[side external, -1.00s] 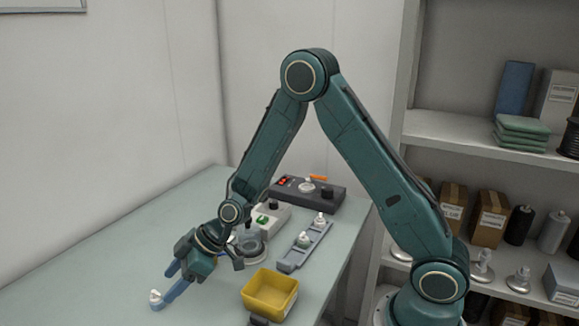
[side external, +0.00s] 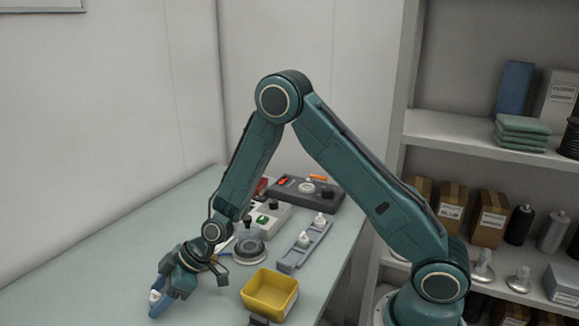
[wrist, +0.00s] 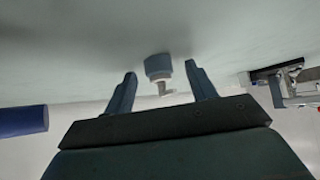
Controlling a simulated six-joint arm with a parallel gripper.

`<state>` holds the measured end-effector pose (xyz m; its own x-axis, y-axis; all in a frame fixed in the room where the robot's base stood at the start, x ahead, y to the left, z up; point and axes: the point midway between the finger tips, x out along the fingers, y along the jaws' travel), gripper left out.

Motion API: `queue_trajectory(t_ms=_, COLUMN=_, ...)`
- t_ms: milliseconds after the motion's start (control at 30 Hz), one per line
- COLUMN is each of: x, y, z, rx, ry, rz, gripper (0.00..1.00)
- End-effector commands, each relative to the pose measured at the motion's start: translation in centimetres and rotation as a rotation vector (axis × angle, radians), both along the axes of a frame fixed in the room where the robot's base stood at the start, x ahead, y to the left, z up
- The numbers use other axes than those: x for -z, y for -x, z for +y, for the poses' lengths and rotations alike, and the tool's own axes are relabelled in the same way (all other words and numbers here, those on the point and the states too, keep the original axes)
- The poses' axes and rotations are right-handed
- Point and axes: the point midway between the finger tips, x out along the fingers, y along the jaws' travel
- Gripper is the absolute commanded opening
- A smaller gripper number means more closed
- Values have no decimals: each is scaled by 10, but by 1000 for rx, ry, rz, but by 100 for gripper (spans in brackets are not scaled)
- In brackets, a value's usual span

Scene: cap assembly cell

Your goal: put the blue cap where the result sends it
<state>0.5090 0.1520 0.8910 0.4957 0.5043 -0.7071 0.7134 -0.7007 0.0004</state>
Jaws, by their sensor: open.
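The blue cap (wrist: 158,65) is in the wrist view, a small blue-grey round piece with a pale stem. It lies between the two fingers of my gripper (wrist: 161,82), with a visible gap on each side. In the side view my gripper (side external: 163,296) is low over the left part of the table, fingers apart. A small white piece (side external: 154,296) shows at the fingertips there; the fingers hide most of what is around it.
A yellow bin (side external: 270,308) stands right of my gripper. Behind it are a round grey fixture (side external: 249,251), a grey rail (side external: 290,262) with white-topped pieces, a light box with a green button (side external: 262,219) and a dark box (side external: 325,200).

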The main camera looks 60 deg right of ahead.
Motion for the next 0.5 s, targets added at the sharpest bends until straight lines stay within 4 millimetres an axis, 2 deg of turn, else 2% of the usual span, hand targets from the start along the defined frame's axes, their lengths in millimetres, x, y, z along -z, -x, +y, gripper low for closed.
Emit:
queue_trajectory(t_ms=367, x=0, y=0, z=0, rx=0, ry=0, rz=0, gripper=56)
queue_trajectory(t_ms=400, x=0, y=0, z=0, rx=0, ry=0, rz=0, gripper=54)
queue_trajectory(t_ms=500, x=0, y=0, z=0, rx=0, ry=0, rz=0, gripper=35)
